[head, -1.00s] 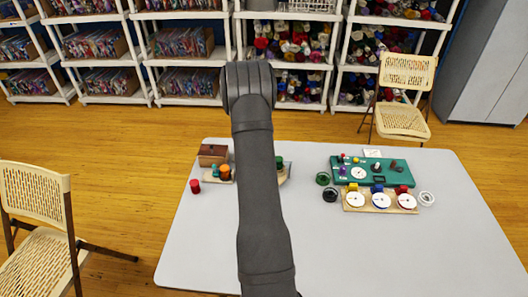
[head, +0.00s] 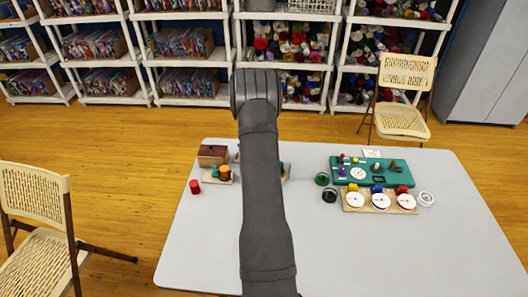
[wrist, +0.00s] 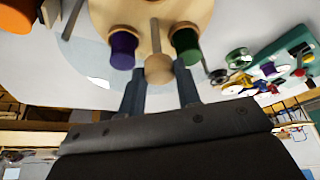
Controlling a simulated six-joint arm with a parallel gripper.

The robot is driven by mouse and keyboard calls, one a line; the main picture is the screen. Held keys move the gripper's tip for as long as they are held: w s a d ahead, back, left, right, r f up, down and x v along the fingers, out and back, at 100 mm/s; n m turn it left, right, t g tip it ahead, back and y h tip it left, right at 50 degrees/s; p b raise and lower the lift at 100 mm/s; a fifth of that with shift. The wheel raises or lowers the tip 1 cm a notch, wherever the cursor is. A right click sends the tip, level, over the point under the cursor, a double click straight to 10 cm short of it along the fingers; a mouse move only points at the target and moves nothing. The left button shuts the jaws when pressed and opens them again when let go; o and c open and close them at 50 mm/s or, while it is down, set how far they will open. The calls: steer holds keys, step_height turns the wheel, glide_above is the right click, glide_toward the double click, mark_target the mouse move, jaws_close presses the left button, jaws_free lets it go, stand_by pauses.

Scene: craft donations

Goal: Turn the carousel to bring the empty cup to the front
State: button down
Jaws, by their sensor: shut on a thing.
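The carousel is a round light-wood disc (wrist: 200,10) at the top of the wrist view. A purple cup (wrist: 123,48) and a green cup (wrist: 186,44) stand at its near edge. A wooden ball-shaped knob (wrist: 158,69) sits between them, with a grey rod behind it. My gripper (wrist: 158,78) has one finger on each side of this knob and is shut on it. In the head view my arm hides most of the carousel; a sliver with green (head: 286,170) shows to its right. I cannot tell which cup is empty.
Left of my arm stand a brown box (head: 212,151), an orange container (head: 223,173) and a red cylinder (head: 195,187). To the right are a green board (head: 400,174) and a wooden board with white dials (head: 355,200). The front right of the table (head: 400,255) is clear.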

steer(key=shift+d+m+g+y, duration=0.1)
steer(key=shift+m+g+y, duration=0.45)
steer(key=shift+m, duration=1.55)
steer(key=shift+w+m+y, duration=0.1)
steer(key=shift+m+y, duration=0.25)
steer(key=shift+m, duration=0.15)
steer(key=c, duration=1.1)
jaws_free()
steer(key=shift+o, duration=0.2)
steer(key=shift+r, duration=0.1)
steer(key=v, duration=1.7)
steer(key=shift+r, duration=0.2)
steer(key=shift+f, duration=0.15)
steer(key=x, duration=1.7)
steer(key=shift+f, duration=0.15)
